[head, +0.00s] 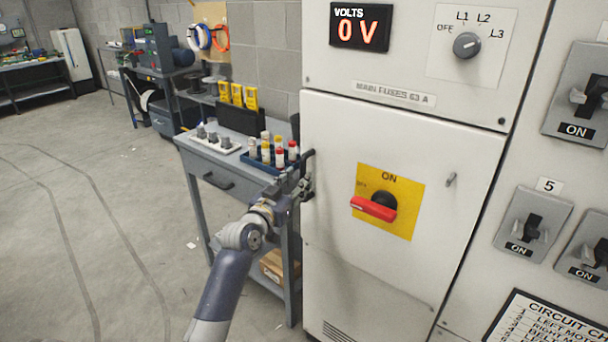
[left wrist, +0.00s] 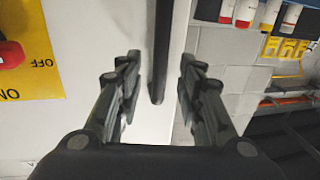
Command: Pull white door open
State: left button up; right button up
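The white door (head: 340,230) is the cabinet front under the "MAIN FUSES 63 A" label, and it looks shut. It carries a yellow plate (head: 412,225) with a red switch handle (head: 373,208) that points left, towards the OFF side. A dark bar handle (left wrist: 160,45) stands at the door's left edge. My left gripper (head: 303,178) is at that edge, with its fingers partly hidden among dark parts. In the left wrist view its fingers (left wrist: 159,68) are apart, with the bar between them and visible gaps on both sides. My right gripper is out of view.
A grey workbench (head: 225,165) with bottles and a blue tray stands close left of the cabinet, beside my left arm. A display (head: 361,25) above reads 0 V. Breaker switches (head: 535,228) line the right panel. The floor (head: 90,220) at left is clear.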

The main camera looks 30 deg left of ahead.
aim_at(301, 176)
pick_arm(q)
jog(key=shift+w+a, duration=0.15)
jog(key=shift+w, duration=0.9)
jog(key=shift+w+a, duration=0.1)
jog(key=shift+w, duration=0.9)
grip_shut()
